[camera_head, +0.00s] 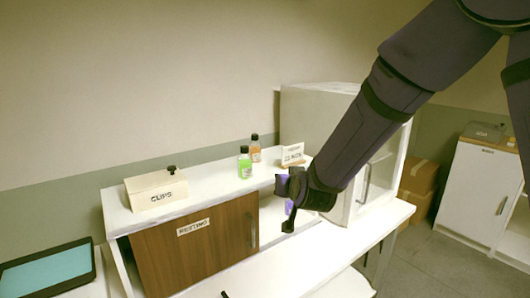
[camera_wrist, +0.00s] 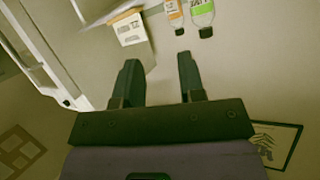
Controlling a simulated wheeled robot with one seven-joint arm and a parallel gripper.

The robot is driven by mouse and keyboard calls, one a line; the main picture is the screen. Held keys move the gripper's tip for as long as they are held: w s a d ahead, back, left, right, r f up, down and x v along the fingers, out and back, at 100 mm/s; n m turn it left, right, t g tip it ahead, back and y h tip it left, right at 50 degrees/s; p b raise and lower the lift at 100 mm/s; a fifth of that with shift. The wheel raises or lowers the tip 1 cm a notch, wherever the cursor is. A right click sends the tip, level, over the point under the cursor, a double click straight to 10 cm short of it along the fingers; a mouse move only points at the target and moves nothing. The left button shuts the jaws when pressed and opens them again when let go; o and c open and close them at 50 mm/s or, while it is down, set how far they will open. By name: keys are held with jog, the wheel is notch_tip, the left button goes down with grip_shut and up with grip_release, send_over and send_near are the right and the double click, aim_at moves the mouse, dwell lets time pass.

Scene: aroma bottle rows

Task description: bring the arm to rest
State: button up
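My gripper (camera_head: 286,204) is at the end of my arm, which reaches in from the upper right, in front of the white shelf unit (camera_head: 122,218). In the wrist view my gripper (camera_wrist: 158,60) has its two fingers apart with nothing between them, so it is open. A green bottle (camera_head: 244,163) and an orange bottle (camera_head: 255,152) stand on the shelf top, left of and beyond my gripper. Both also show at the top of the wrist view, the orange bottle (camera_wrist: 174,14) and the green bottle (camera_wrist: 203,13).
A white cabinet (camera_head: 318,104) with a handled door stands right of the bottles, close behind my arm. A small sign card (camera_head: 292,155) stands beside it. A box marked CLIPS (camera_head: 155,190) sits at left above a wooden door (camera_head: 180,256). Cardboard boxes (camera_head: 418,180) are farther right.

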jog(key=s+d+r+g, duration=0.4)
jog(key=s+d+r, duration=0.7)
jog(key=s+d, duration=0.1)
jog(key=s+d+r+g+h, duration=0.1)
jog(key=s+d+g, duration=0.1)
jog(key=s+d, duration=0.4)
jog(key=s+d+r+g+h, duration=0.1)
jog(key=s+d, duration=0.5)
jog(key=s, duration=1.1)
jog(key=shift+d+r+m+g+h, duration=0.2)
jog(key=shift+r+m+g+h, duration=0.15)
jog(key=shift+g+h, duration=0.2)
jog(key=shift+w, duration=0.1)
